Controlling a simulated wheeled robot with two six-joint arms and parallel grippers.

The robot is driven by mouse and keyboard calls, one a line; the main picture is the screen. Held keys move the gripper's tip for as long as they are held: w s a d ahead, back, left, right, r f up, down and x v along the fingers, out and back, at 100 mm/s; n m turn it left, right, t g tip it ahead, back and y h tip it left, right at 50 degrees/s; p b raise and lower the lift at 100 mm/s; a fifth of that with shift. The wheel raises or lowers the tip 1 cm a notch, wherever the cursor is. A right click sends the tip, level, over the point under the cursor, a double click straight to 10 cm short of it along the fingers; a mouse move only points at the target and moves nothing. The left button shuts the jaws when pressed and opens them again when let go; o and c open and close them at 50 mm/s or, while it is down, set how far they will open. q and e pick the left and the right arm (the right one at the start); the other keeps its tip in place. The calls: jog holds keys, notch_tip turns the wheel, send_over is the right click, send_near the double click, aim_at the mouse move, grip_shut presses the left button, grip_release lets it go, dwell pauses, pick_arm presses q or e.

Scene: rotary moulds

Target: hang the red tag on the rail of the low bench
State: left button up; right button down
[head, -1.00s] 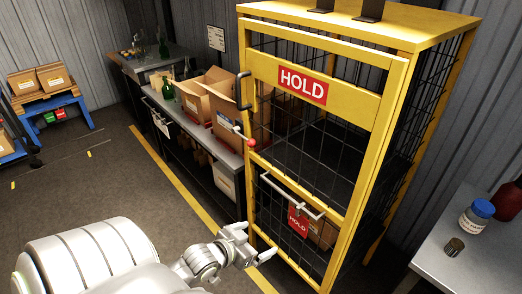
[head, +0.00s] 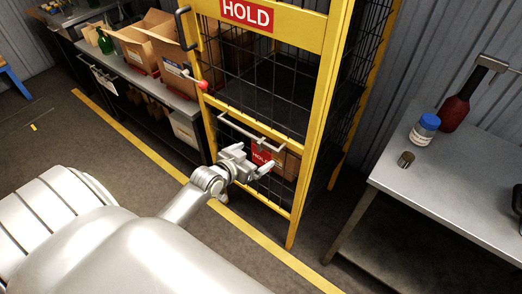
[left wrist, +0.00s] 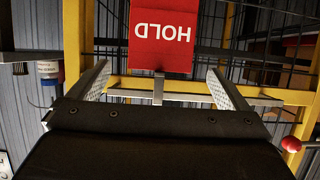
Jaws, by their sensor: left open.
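The red tag (head: 262,155), lettered HOLD, hangs from a grey rail (head: 250,132) on the front of the yellow cage. My left gripper (head: 254,165) is open just in front of the tag and partly covers it in the head view. In the left wrist view the tag (left wrist: 161,38) appears upside down, centred between the spread fingers of the gripper (left wrist: 160,74); I cannot tell whether they touch it. A low grey bench (head: 140,83) with a short rail (head: 103,80) on its front edge stands left of the cage. My right gripper is not in view.
The yellow mesh cage (head: 322,95) has a red ball-ended handle (head: 203,85) on its left post. Open cardboard boxes (head: 150,42) stand on the low bench. A grey table (head: 460,180) at right carries a blue-lidded jar (head: 424,130) and a red bottle (head: 455,110). Floor is clear around the yellow line.

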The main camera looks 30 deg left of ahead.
aim_at(258, 150)
pick_arm(q)
jog(key=x, duration=0.4)
jog(key=shift+w+f, duration=0.25)
jog(key=shift+w, duration=0.25)
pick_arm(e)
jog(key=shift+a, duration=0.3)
pick_arm(q)
jog(key=c, duration=1.1)
jog(key=shift+r+p, duration=0.8)
jog(key=shift+r, duration=0.05)
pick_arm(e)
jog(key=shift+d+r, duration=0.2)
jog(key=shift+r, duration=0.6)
pick_arm(q)
jog(key=shift+s+a+p, duration=0.2)
jog(key=shift+s+p, duration=0.2)
jog(key=shift+s, duration=2)
jog(key=shift+s+a, duration=0.2)
jog(key=shift+s, duration=2.4)
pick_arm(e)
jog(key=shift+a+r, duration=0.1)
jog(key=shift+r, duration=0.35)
